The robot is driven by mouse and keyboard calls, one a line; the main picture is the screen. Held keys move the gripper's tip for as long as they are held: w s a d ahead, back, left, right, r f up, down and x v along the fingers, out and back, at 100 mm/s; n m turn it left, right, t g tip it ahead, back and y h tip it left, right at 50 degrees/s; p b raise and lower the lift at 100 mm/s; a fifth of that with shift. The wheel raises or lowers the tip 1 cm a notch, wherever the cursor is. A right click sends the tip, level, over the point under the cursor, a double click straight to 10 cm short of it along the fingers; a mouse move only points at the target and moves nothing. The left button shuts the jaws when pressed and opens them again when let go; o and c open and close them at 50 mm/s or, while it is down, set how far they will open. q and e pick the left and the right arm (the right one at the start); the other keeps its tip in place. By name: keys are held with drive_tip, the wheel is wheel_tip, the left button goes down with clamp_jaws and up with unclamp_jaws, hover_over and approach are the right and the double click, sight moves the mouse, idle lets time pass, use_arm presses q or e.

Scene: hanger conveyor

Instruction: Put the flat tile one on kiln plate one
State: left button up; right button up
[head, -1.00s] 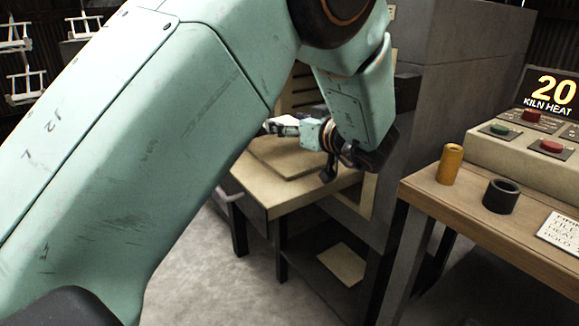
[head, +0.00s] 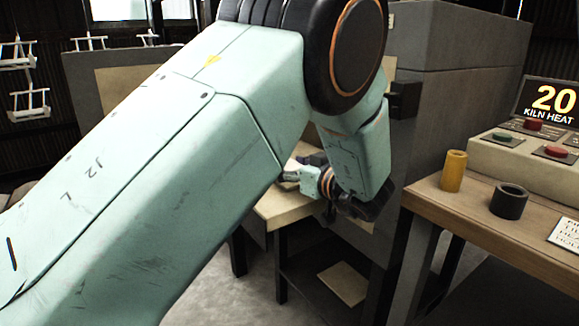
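My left arm comes in from the left and covers much of the view. My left gripper (head: 288,176) is at the pale kiln-side table (head: 282,208), partly behind my arm. Its fingertips are hidden, so I cannot tell whether it is open, shut or holding something. The flat tile on the tabletop is not clearly visible now; my arm covers that area. A flat tan slab (head: 343,283) lies on the dark lower shelf; I cannot tell whether it is a tile or a plate. I cannot identify kiln plate one for sure. My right gripper is not in view.
The grey kiln body (head: 450,90) stands behind my arm. A wooden bench (head: 480,220) at the right holds a yellow cylinder (head: 453,171), a black ring (head: 508,201) and a button panel (head: 500,150). The display (head: 552,100) reads 20 KILN HEAT. White hangers (head: 28,104) hang at left.

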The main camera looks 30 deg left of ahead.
use_arm(q)
drive_tip(key=o, duration=1)
drive_tip(key=shift+f, duration=0.1)
drive_tip(key=shift+o, duration=1.1)
drive_tip(key=shift+r, duration=0.2)
